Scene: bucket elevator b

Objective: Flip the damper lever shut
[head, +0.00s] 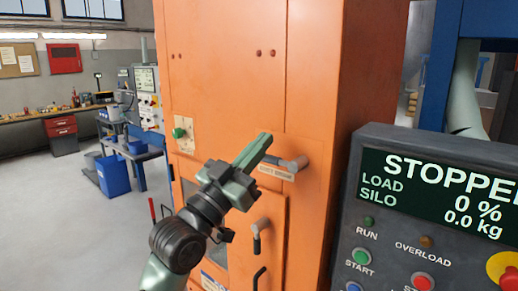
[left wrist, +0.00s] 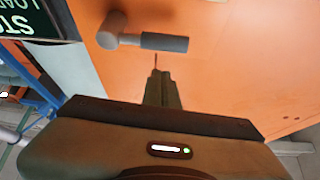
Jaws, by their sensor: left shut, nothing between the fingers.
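The damper lever (head: 288,162) is a grey handle on a round hub, on the front of the orange cabinet. It lies roughly level, with a small label (head: 276,172) just under it. In the left wrist view the lever (left wrist: 150,40) shows near the top, its hub to the left and its dark grip to the right. My left gripper (head: 262,140) is shut and empty, its fingertips close to the grip end. In the wrist view the fingers (left wrist: 160,80) point at the grip with a small gap. My right gripper is out of view.
The orange cabinet (head: 230,60) fills the middle. A control panel (head: 440,200) reading STOPPED stands close at the right. Blue bins (head: 113,175) and a workbench lie far left.

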